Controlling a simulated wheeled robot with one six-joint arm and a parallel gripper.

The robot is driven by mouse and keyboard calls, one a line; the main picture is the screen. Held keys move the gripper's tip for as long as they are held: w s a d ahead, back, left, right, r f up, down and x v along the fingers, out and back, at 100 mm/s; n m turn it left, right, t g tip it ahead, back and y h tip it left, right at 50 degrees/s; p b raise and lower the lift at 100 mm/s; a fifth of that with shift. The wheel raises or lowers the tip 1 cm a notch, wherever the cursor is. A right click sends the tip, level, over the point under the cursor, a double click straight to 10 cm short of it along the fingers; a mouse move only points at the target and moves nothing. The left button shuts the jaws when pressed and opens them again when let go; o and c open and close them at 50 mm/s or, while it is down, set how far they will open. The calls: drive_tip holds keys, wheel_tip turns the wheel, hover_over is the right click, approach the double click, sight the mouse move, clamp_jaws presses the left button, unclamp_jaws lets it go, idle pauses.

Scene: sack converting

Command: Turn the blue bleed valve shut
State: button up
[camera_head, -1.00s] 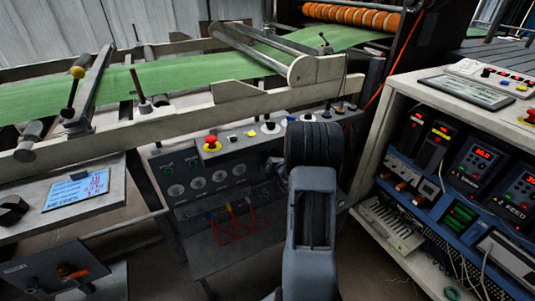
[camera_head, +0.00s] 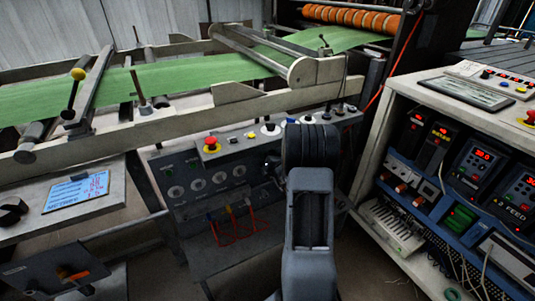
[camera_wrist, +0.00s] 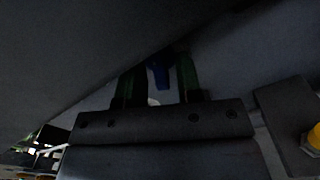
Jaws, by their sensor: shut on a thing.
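The blue bleed valve (camera_wrist: 158,74) shows in the wrist view as a small blue handle, top centre, between the two green fingers of my gripper (camera_wrist: 160,82). The gripper is shut on it. The fingers cover the handle's sides, and its base is lost in shadow, so I cannot tell its turn angle. In the head view my arm's dark links hide the gripper and the held handle. The dark control panel (camera_head: 180,210) of the machine lies just left of and behind my arm.
A red emergency stop (camera_head: 212,144) sits on the panel's top ledge. Red hoses (camera_head: 232,230) loop low on the panel front. A white cabinet with displays (camera_head: 385,125) stands close on the right. The green web (camera_head: 200,74) runs above. A yellow part (camera_wrist: 315,137) shows right in the wrist view.

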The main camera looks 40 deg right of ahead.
drive_tip(key=shift+m+p, duration=0.3)
drive_tip(key=shift+m, duration=0.9)
drive_tip(key=o, duration=0.6)
drive_tip(key=shift+s, duration=0.1)
drive_tip(key=s, duration=0.4)
drive_tip(key=s+a+p, duration=0.1)
drive_tip(key=s, duration=0.4)
drive_tip(key=s+a, duration=0.1)
drive_tip(key=s, duration=0.3)
drive_tip(key=shift+s+p, duration=0.3)
drive_tip(key=shift+p, duration=0.05)
